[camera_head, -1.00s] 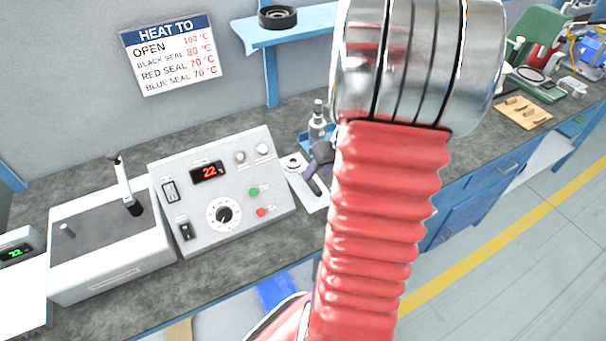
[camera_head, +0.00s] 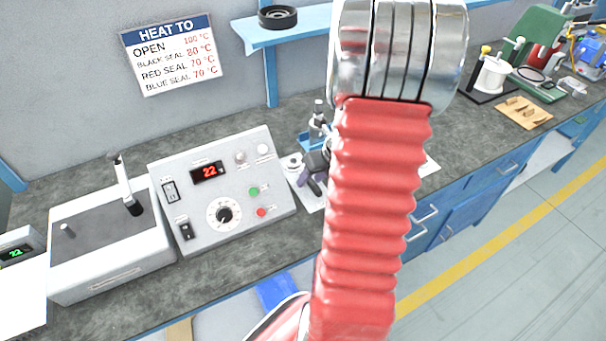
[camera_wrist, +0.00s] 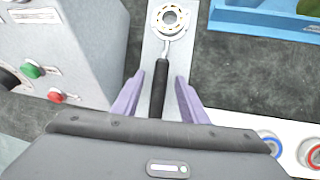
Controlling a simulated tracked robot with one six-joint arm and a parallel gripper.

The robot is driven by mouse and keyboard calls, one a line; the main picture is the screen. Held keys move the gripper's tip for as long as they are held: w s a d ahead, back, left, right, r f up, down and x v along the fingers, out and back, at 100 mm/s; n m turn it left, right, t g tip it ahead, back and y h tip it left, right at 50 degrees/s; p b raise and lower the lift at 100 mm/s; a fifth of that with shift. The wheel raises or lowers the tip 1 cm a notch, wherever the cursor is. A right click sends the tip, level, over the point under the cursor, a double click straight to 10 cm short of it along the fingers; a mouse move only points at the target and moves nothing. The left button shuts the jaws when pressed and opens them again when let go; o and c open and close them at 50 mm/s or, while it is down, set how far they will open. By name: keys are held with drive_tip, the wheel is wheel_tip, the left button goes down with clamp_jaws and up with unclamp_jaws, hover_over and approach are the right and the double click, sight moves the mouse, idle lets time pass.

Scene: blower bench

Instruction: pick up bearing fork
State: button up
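The bearing fork (camera_wrist: 161,82) has a black handle and a metal head, and lies on a pale plate (camera_wrist: 153,45) in the wrist view. A bearing ring (camera_wrist: 170,17) sits at its head. My gripper (camera_wrist: 158,97) is open, with one purple finger on each side of the handle and gaps visible on both sides. In the head view my gripper (camera_head: 312,172) shows partly behind my red arm, over the pale plate (camera_head: 310,200). The fork's handle is hidden in the head view. The handle's near end is hidden by the gripper body in the wrist view.
A grey control box (camera_head: 222,190) with a red 22 display stands just left of the plate. A blue holder (camera_wrist: 262,18) is at the right. A white strip with coloured rings (camera_wrist: 290,145) lies near right. Dark benchtop (camera_wrist: 225,75) is bare between them.

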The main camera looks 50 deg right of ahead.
idle(0.3)
clamp_jaws()
idle(0.3)
